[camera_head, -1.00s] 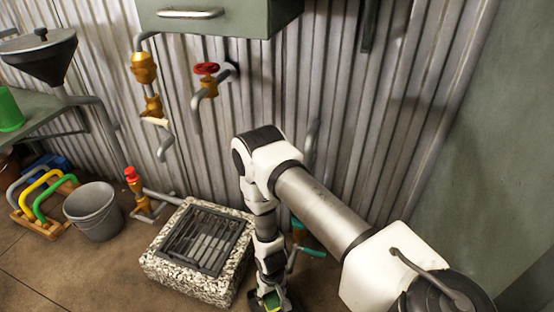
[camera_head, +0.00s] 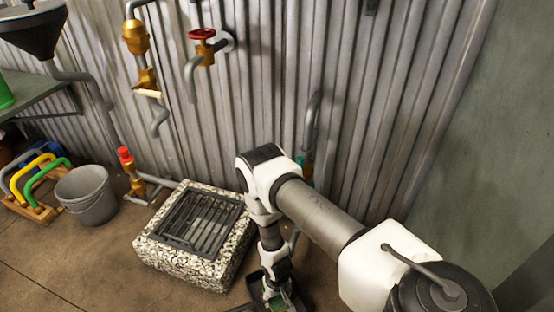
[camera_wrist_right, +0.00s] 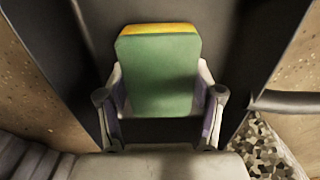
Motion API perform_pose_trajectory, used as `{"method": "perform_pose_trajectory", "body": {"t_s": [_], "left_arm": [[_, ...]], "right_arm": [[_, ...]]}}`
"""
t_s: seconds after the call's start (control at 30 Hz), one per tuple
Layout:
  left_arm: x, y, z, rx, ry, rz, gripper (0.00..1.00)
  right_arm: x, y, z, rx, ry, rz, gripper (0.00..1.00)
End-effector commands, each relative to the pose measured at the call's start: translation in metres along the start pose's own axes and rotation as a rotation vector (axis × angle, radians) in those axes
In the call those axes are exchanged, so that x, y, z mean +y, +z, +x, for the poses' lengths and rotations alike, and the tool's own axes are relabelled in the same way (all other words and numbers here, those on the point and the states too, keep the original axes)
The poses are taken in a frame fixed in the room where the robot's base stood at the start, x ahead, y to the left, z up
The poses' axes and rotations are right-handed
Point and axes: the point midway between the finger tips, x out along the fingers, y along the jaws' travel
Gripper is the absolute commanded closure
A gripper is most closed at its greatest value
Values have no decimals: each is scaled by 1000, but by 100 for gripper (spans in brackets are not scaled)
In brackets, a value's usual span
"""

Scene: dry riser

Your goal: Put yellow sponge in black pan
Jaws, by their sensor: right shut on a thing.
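The sponge (camera_wrist_right: 158,75) is a block with a large green face and a yellow layer along its far edge. My right gripper (camera_wrist_right: 160,88) is shut on it, with one finger on each side. The black pan (camera_wrist_right: 235,40) lies behind and around the sponge in the right wrist view, on the brown floor. I cannot tell whether the sponge touches the pan's bottom. In the head view my right gripper (camera_head: 273,292) is low at the bottom edge, with a bit of the green sponge (camera_head: 284,298) showing; the pan is mostly hidden there. My left gripper is not in view.
A speckled stone block with a dark grate (camera_head: 200,222) stands just left of my right gripper. A grey bucket (camera_head: 86,195) and a wooden rack with coloured handles (camera_head: 36,190) are farther left. A corrugated wall with pipes and a red valve (camera_head: 201,34) closes off the back.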

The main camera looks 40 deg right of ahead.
Motion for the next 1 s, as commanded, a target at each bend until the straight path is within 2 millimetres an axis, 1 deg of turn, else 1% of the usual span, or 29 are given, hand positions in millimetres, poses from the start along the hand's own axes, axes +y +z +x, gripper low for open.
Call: {"method": "perform_pose_trajectory", "body": {"t_s": [0.03,0.07,0.1,0.37,0.47,0.57,0.8,0.9,1.0], "left_arm": [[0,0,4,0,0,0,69],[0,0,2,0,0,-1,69],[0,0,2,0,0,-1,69],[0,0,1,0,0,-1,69],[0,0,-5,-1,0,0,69],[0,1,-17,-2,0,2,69],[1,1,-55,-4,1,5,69],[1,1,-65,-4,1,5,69],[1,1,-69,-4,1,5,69]], "right_arm": [[0,0,4,0,0,0,72],[0,0,2,0,0,0,27],[0,0,2,0,0,0,24],[0,0,1,0,0,0,24],[0,0,-6,0,0,0,24],[0,0,-25,0,0,1,24],[0,0,-90,0,-1,1,24],[0,0,-109,-1,0,1,24],[0,0,-120,0,0,1,24]]}}
